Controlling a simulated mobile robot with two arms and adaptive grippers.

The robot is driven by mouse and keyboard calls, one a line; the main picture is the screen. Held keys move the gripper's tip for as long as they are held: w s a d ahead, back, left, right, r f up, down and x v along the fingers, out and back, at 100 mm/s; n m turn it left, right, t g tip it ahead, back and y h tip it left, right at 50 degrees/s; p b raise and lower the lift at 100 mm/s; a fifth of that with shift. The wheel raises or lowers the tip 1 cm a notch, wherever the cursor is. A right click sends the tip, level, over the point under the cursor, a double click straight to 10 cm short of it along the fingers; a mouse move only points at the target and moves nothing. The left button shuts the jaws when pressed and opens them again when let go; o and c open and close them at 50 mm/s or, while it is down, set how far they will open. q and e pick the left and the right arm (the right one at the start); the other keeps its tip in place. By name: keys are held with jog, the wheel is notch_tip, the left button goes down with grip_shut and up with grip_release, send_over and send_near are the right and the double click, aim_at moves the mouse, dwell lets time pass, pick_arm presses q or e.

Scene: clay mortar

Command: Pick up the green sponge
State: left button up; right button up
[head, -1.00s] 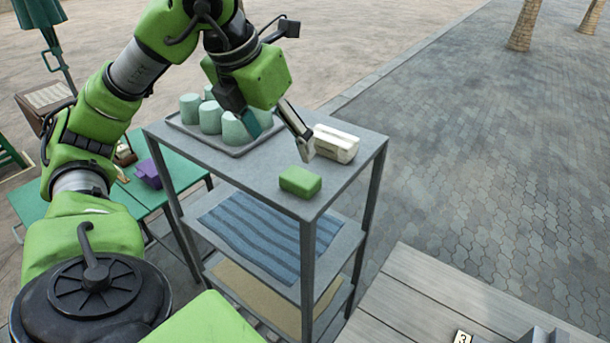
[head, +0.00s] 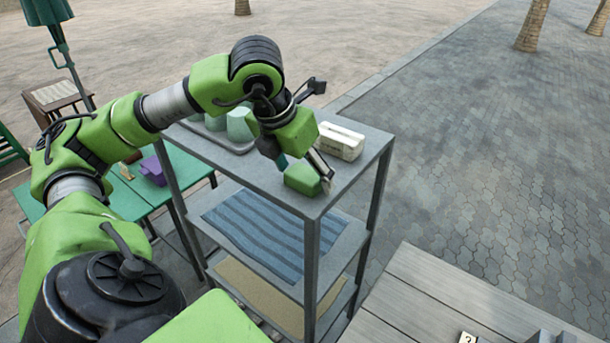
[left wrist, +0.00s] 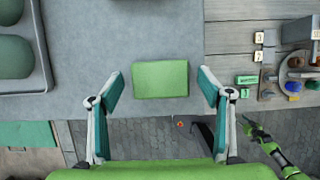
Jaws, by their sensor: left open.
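The green sponge (head: 302,179) is a small block lying on the top shelf of the grey cart (head: 343,182), near its front corner. In the left wrist view the sponge (left wrist: 160,79) lies between the two spread fingers, with a gap on each side. My left gripper (head: 303,170) is open and close above the sponge; its fingers (left wrist: 160,92) do not touch it in the wrist view. In the head view one finger passes by the sponge's right end.
A white block-like item (head: 340,141) stands on the shelf just behind the sponge. A tray with pale green cups (head: 238,124) is farther back left. A striped blue cloth (head: 262,228) lies on the shelf below. A green table (head: 120,196) stands to the left.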

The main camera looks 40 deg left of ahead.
pick_arm(q)
jog(key=c, duration=1)
jog(key=shift+r, duration=0.1)
jog(key=shift+r, duration=0.55)
jog(key=shift+s+a+r+b, duration=0.6)
jog(key=shift+s+a+r, duration=0.85)
jog(key=shift+a+r, duration=0.45)
jog(key=shift+s+a+r+b, duration=0.65)
jog(key=shift+s+a+r, duration=1)
jog(key=shift+r, duration=0.4)
jog(key=shift+s+a+r+b, duration=0.6)
jog(key=shift+s+a+r, duration=0.7)
jog(key=shift+a+r, duration=0.65)
jog(key=shift+c, duration=0.5)
